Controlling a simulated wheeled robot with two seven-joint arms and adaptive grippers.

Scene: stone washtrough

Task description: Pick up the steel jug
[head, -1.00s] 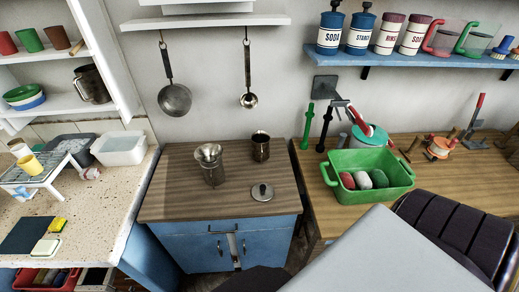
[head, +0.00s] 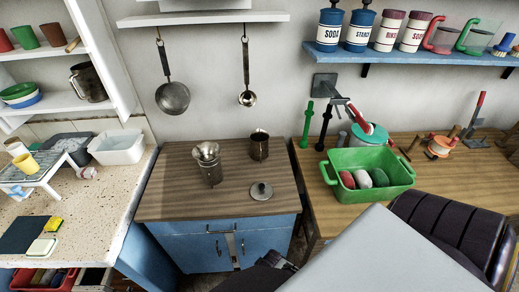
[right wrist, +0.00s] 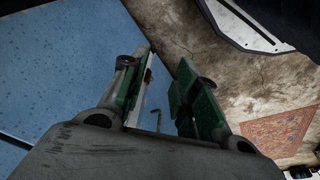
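A steel jug with a side handle (head: 259,147) stands upright on the wooden top of the blue cabinet, near its back edge. A second steel vessel with a handle (head: 92,83) stands on the left wall shelf; I cannot tell which one the task means. My right gripper shows in the right wrist view (right wrist: 156,68), its green-padded fingers apart with nothing held between them. It is over the blue cabinet front and the floor, away from both vessels. A dark part of my right arm shows at the bottom of the head view. My left gripper is not in view.
On the blue cabinet's wooden top (head: 165,205), a steel canister (head: 211,174) with a funnel (head: 207,151) stands left of the jug. A round lid (head: 261,191) lies in front. A green basin (head: 345,190) stands on the bench to the right.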

